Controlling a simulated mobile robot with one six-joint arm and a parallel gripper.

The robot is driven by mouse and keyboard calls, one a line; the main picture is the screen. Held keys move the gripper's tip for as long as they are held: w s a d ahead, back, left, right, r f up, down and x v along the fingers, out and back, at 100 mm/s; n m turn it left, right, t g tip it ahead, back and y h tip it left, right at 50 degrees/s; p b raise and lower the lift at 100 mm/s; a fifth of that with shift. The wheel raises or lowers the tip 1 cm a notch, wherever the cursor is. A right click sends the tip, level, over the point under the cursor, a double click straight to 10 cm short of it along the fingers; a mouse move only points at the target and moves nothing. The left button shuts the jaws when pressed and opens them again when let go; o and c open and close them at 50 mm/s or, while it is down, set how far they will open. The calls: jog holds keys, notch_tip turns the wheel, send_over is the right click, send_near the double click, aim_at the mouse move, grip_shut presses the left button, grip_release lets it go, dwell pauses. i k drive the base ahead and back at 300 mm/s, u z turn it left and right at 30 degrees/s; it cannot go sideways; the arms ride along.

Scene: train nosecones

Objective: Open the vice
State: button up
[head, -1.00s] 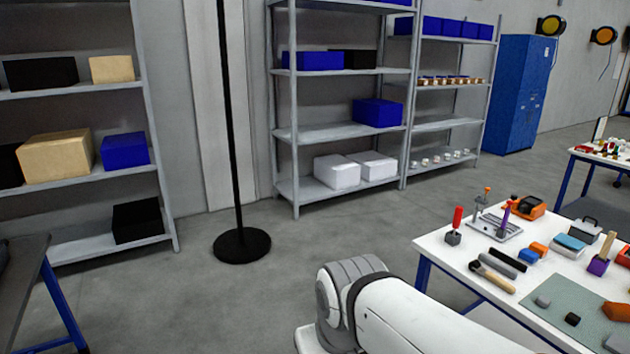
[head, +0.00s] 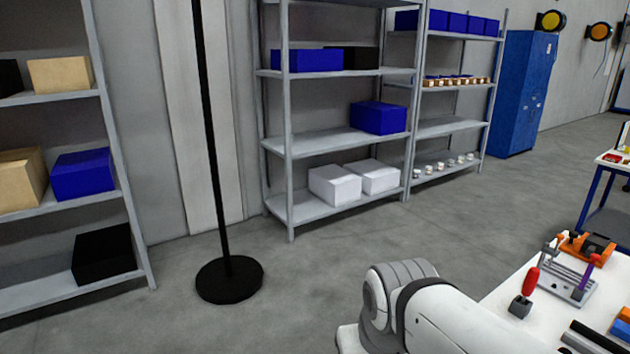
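I cannot make out a vice for certain in the head view. A grey metal device (head: 566,281) with upright posts stands on the white-topped table (head: 503,303) at the lower right; I cannot tell whether it is a vice. My white and grey arm (head: 432,312) shows at the bottom, in front of the table's left side. My gripper is outside the picture, so its fingers are hidden.
A red-handled tool (head: 531,281) and an orange item (head: 588,245) are on the table. A black pole stands on a round base (head: 229,280). Grey shelves (head: 352,143) and a blue cabinet (head: 520,95) line the wall. The middle floor is open.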

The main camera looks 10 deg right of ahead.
aim_at(572, 234)
jog(key=z, duration=0.25)
jog(key=i, duration=1.85)
jog(key=z, duration=0.75)
jog(key=i, duration=1.8)
jog(key=z, duration=1.7)
jog(key=i, duration=1.05)
jog(key=z, duration=0.8)
jog(key=k, duration=0.75)
jog(key=z, duration=0.1)
jog(key=i, duration=0.85)
jog(key=u, duration=0.2)
jog(key=k, duration=0.75)
jog(key=z, duration=0.05)
